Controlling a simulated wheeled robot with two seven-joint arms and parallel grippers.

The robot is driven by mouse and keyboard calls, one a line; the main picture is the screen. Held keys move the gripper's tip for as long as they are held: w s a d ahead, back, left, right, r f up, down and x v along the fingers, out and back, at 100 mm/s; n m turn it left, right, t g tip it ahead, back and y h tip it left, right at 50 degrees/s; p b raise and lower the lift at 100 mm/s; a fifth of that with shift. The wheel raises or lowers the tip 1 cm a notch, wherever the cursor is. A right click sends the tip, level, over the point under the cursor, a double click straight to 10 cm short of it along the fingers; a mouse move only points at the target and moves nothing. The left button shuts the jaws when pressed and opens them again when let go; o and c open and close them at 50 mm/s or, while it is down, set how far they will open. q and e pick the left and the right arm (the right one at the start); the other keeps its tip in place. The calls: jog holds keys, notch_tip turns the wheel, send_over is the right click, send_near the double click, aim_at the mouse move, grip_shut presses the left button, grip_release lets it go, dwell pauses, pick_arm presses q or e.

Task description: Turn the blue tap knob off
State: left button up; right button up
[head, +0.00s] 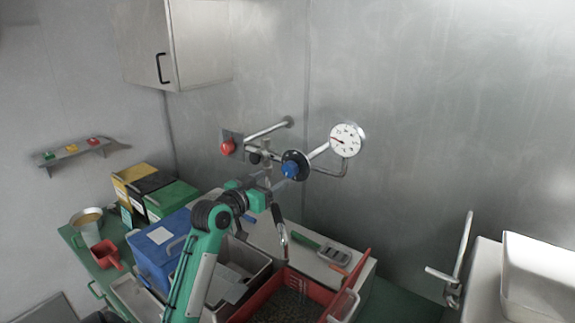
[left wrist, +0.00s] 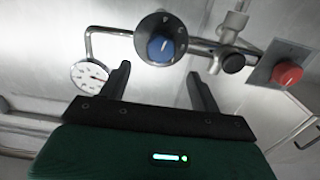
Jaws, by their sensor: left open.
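The blue tap knob (head: 291,169) sits on a round black dial on the pipework at the back wall. It also shows in the left wrist view as a blue knob (left wrist: 160,48) with a letter and marks on the black dial (left wrist: 165,26) around it. My left gripper (left wrist: 160,80) is open and empty. Its two dark fingers point at the dial, with the knob between and beyond their tips. In the head view my left gripper (head: 281,184) is just in front of and below the knob. I cannot tell whether it touches. My right gripper is not in view.
A pressure gauge (head: 347,140) is beside the knob, and a red button (head: 227,147) is on the other side. Pipes run between them. Below are a blue box (head: 160,240), a red tray (head: 333,292) and a grey bin (head: 262,262). A sink tap (head: 460,262) stands at right.

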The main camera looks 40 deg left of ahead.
aim_at(287, 170)
pick_arm(q)
jog(key=w, duration=0.2)
jog(key=w+p, duration=0.1)
jog(key=w, duration=0.1)
jog(key=w+p, duration=0.1)
jog(key=w, duration=0.1)
jog(key=shift+w+a+r, duration=0.1)
jog(key=shift+w+a, duration=0.05)
jog(key=shift+a, duration=0.25)
jog(key=shift+w, duration=0.35)
jog(key=shift+w+p, duration=0.25)
jog(key=shift+p, duration=0.05)
jog(key=shift+w, duration=0.1)
jog(key=c, duration=0.8)
jog(key=shift+c, duration=0.9)
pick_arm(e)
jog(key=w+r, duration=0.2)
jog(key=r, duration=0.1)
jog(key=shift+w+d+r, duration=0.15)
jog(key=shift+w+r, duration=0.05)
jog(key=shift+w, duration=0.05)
